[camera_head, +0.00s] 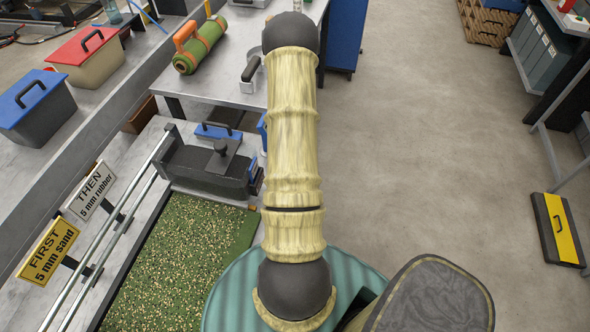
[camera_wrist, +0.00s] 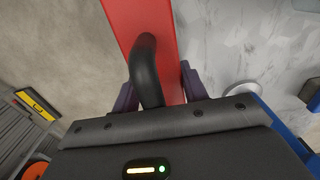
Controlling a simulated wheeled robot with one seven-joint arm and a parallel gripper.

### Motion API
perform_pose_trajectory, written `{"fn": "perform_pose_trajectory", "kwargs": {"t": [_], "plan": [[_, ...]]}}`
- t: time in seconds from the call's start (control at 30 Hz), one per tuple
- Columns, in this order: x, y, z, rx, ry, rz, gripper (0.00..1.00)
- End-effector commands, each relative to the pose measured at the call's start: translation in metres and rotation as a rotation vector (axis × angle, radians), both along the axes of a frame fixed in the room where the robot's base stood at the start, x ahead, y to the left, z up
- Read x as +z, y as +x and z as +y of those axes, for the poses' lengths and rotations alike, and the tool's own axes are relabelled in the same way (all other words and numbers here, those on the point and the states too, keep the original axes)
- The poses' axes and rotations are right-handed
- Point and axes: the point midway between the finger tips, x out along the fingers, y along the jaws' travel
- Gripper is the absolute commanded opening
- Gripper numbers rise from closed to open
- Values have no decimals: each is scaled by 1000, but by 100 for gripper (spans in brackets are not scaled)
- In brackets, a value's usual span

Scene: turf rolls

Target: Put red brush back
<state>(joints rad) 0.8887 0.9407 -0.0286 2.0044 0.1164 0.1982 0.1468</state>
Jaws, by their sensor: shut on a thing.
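The red brush (camera_wrist: 172,50) shows in the wrist view as a long red body with a black curved handle. My gripper (camera_wrist: 158,86) is shut on it, with a dark purple finger on each side of the black handle. The brush's far end runs out of the top of the wrist view, and its underside is hidden. In the head view my arm hides both the gripper and the brush. I cannot tell there how high the brush is held.
A dark spreader (camera_head: 205,168) stands over green speckled turf (camera_head: 170,265). Signs reading FIRST (camera_head: 48,252) and THEN (camera_head: 92,190) stand left. Blue-lidded (camera_head: 38,108) and red-lidded (camera_head: 90,58) bins stand beyond.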

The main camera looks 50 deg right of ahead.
Motion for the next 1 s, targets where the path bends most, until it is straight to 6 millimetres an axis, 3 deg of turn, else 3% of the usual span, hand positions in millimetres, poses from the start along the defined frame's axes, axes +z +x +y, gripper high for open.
{"fn": "perform_pose_trajectory", "kwargs": {"t": [0.47,0.5,0.57,1.0], "plan": [[-12,1,1,3,-1,0,0],[-11,1,1,3,-1,0,51],[-11,1,1,3,-1,0,63],[-5,1,0,1,-1,-2,65]]}}
